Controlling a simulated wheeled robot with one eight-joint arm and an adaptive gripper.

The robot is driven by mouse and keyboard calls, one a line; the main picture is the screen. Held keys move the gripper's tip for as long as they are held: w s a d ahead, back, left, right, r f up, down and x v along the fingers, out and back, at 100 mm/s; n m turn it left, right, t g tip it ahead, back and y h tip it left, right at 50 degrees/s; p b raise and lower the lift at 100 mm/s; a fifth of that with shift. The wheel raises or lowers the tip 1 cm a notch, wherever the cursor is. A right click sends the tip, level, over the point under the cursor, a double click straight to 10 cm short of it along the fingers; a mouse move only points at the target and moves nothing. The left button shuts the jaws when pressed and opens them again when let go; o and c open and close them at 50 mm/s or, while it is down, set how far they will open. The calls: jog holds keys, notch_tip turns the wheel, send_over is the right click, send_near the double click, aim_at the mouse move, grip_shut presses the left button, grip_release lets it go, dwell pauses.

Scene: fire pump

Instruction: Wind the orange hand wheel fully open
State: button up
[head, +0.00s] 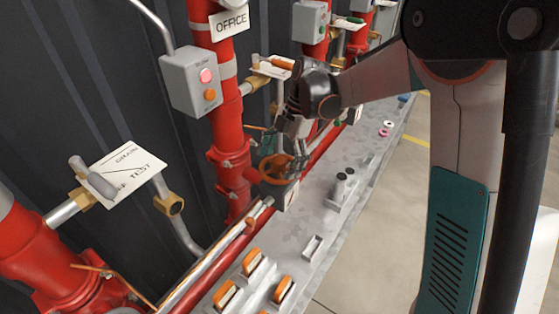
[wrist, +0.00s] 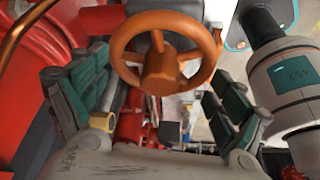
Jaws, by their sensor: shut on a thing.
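The orange hand wheel (head: 276,168) is on the red pipework at the middle of the head view, facing up toward my gripper. In the wrist view the wheel (wrist: 161,68) fills the upper middle, with its rim, spokes and hub clear. My gripper (head: 292,130) is right at the wheel, above it in the head view. In the wrist view my gripper's (wrist: 158,90) dark green padded fingers stand on the left and right of the wheel, around it. The exact contact between pads and rim is hard to see.
A DRAIN/TEST plate (head: 122,172) is at left. Orange-topped fittings (head: 253,262) stand on the grey bench (head: 330,220). Open floor (head: 370,235) lies to the right.

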jog(key=shift+d+f, duration=0.1)
jog(key=shift+f, duration=0.05)
jog(key=n+g+h, duration=0.1)
jog(key=n, duration=0.2)
jog(key=shift+n, duration=0.3)
jog(key=n, duration=0.2)
jog(key=n+h, duration=0.1)
jog(key=n, duration=0.1)
jog(key=shift+n+g+h, duration=0.3)
jog(key=shift+n+g, duration=0.1)
jog(key=o, duration=1.1)
jog(key=shift+c, duration=0.2)
jog(key=shift+w, duration=0.1)
